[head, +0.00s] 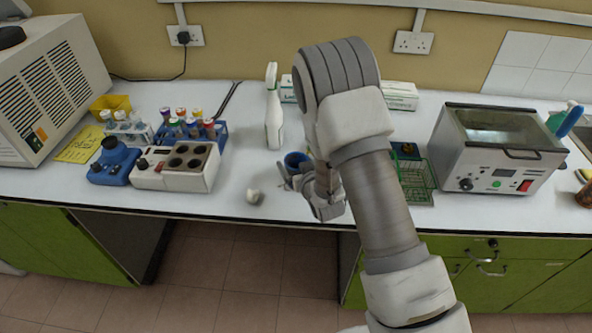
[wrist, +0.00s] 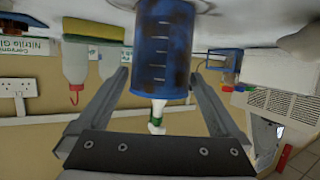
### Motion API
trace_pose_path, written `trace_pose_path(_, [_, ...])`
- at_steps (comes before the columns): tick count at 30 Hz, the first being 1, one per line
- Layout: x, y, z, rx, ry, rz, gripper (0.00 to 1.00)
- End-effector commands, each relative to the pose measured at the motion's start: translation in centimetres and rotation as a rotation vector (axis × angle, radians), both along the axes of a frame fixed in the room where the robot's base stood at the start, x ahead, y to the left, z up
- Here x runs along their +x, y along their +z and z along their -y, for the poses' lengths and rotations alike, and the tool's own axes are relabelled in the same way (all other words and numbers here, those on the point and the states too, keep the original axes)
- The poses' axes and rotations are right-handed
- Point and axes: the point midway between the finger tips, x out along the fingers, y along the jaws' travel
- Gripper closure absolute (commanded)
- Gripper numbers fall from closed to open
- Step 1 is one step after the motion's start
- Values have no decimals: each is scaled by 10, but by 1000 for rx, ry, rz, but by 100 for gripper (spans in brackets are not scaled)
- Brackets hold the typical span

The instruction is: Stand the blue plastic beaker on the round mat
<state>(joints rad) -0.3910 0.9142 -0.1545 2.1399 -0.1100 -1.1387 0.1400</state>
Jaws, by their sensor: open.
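The blue plastic beaker (head: 297,158) stands near the middle of the bench in the head view, partly covered by my arm. My gripper (wrist: 160,76) is open, with one finger on each side of the beaker and a gap to each finger. In the head view my gripper (head: 293,170) is low at the beaker. A grey patch lies at the beaker's base in the wrist view; I cannot tell whether it is the round mat. No mat shows clearly in the head view.
A white spray bottle (head: 273,115) stands behind the beaker. Left are a heating block (head: 175,167) and tube racks. Right are a green wire rack (head: 417,185) and a water bath (head: 497,150). Bench left of the beaker is clear.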

Motion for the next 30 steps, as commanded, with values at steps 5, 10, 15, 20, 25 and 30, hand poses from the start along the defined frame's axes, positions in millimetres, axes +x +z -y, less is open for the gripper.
trace_pose_path(5, [6,-3,-2,0,0,0,0])
trace_pose_path(10, [6,-3,-2,0,0,0,0])
trace_pose_path(15, [6,-3,-2,0,0,0,31])
trace_pose_path(20, [6,-3,-2,0,0,0,59])
trace_pose_path(25, [6,-2,-2,0,0,0,80])
trace_pose_path(30, [6,-2,-2,0,0,0,80])
